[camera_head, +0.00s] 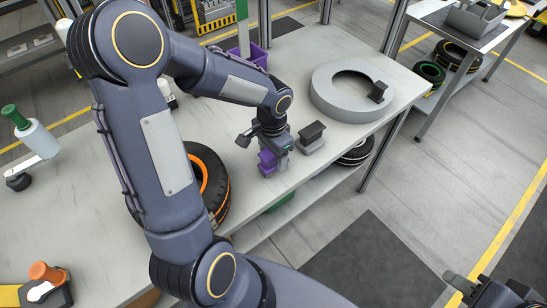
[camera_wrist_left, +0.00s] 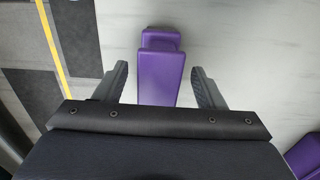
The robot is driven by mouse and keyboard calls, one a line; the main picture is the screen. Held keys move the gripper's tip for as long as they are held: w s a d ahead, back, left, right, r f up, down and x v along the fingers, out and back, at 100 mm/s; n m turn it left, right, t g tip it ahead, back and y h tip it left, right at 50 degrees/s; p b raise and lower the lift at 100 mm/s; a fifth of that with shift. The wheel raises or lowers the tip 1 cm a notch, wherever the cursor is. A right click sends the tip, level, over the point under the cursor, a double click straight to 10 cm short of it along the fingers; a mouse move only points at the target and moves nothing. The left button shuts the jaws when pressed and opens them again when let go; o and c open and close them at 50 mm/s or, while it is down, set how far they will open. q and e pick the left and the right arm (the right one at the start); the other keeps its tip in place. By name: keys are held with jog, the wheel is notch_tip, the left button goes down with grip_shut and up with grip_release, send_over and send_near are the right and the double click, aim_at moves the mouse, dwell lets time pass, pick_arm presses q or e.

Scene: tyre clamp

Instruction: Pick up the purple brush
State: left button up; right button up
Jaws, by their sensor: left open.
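The purple brush (camera_head: 267,162) is on the white-grey table, near its front edge, under my left gripper (camera_head: 273,146). In the left wrist view the purple brush (camera_wrist_left: 160,72) lies between the two spread fingers, with a gap on each side. My left gripper is open and points down over it. The gripper body hides part of the brush in both views. My right gripper (camera_head: 490,292) shows at the bottom right, away from the table; its jaws cannot be made out.
A grey block (camera_head: 312,135) stands just right of my left gripper. A grey ring-shaped part (camera_head: 330,105) lies further right. An orange-striped tyre (camera_head: 218,185) is to the left, partly behind my arm. A purple bin (camera_head: 256,57) stands at the table's back.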

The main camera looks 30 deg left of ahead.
aim_at(273, 160)
pick_arm(q)
notch_tip(273, 160, down, 3)
jog(key=shift+d+f, duration=0.1)
jog(key=shift+f, duration=0.05)
jog(key=shift+c, duration=0.2)
jog(key=c, duration=1.1)
jog(key=shift+r, duration=5.05)
